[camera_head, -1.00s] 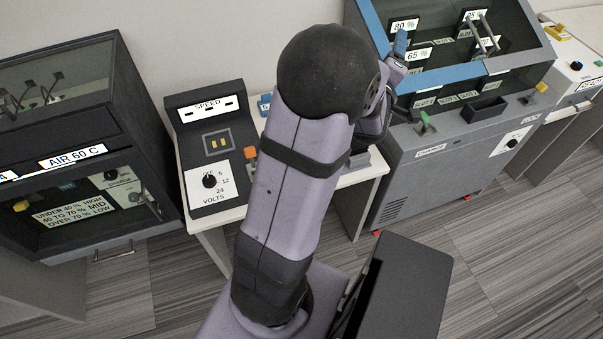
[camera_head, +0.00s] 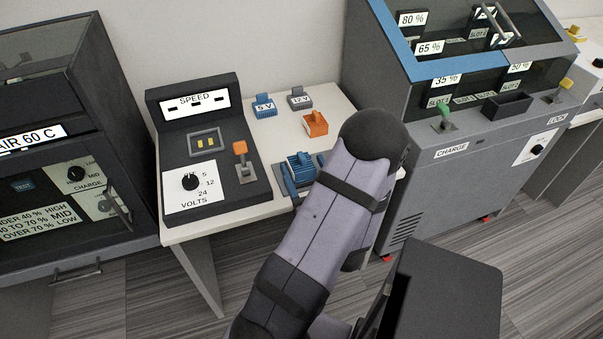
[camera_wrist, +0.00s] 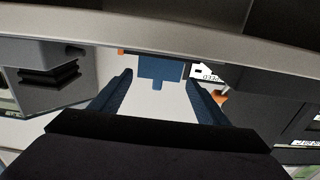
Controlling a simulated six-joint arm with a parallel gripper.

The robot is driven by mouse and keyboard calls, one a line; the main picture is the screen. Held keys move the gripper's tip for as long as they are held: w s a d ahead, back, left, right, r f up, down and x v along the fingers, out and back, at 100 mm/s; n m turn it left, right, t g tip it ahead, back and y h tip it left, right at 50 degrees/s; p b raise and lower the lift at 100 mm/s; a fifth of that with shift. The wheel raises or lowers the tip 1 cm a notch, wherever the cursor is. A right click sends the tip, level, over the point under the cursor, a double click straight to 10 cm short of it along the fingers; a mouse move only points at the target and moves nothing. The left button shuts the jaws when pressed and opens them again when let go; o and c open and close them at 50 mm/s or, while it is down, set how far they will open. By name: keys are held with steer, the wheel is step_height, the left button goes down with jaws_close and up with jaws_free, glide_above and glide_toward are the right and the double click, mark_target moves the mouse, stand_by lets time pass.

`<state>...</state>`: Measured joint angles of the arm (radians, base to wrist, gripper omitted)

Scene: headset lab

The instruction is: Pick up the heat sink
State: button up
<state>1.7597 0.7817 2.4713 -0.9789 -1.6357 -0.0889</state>
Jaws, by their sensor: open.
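The heat sink (camera_head: 301,162) looks to be the blue finned block on the bench, right of the orange-knobbed lever. It sits over a grey base, with blue bars at its near left side. My arm covers the area to its right. In the wrist view my gripper (camera_wrist: 160,80) has its two dark blue fingers spread apart with nothing gripped. A blue block (camera_wrist: 160,68) with a small tab shows beyond the fingertips, roughly centred; I cannot tell surely that it is the heat sink. In the head view my arm hides most of the gripper.
The dark SPEED console (camera_head: 205,150) stands left on the white bench (camera_head: 220,228). Behind are a blue 6 V block (camera_head: 264,107), a grey 12 V block (camera_head: 300,98) and an orange block (camera_head: 315,123). The charging cabinet (camera_head: 450,160) borders the right.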

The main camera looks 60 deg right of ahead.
steer(key=shift+x, duration=3.7)
steer(key=shift+s+d, duration=0.1)
steer(key=c, duration=1.3)
step_height(320, 180, up, 10)
steer(key=p, duration=0.2)
